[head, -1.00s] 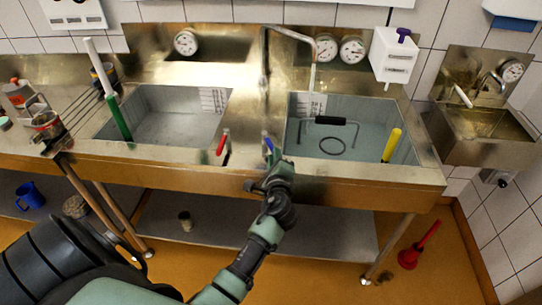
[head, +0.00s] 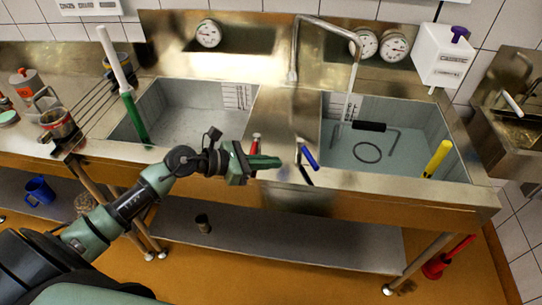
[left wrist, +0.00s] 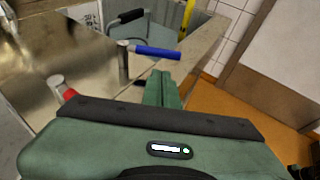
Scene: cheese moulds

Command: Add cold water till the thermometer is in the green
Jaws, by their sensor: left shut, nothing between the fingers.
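My left gripper (head: 278,162) is shut and empty in front of the sink, between the red and blue levers, apart from the blue one. The blue lever (head: 309,156) sticks out toward the lower right; it also shows in the left wrist view (left wrist: 157,52), beyond my shut fingers (left wrist: 163,88). The red lever (head: 255,143) stands behind my gripper. The right basin (head: 333,145) holds water, with a spout (head: 357,50) above it. A pale strip hangs below the spout; I cannot tell whether it flows. Two dials (head: 364,43) (head: 395,46) are behind; their readings are too small to tell.
The left basin (head: 160,95) has a third dial (head: 208,33) above it and a green-handled stick (head: 134,117) in it. A yellow handle (head: 437,158) and a black-handled wire tool (head: 369,126) are in the right basin. A white dispenser (head: 443,62) hangs at right.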

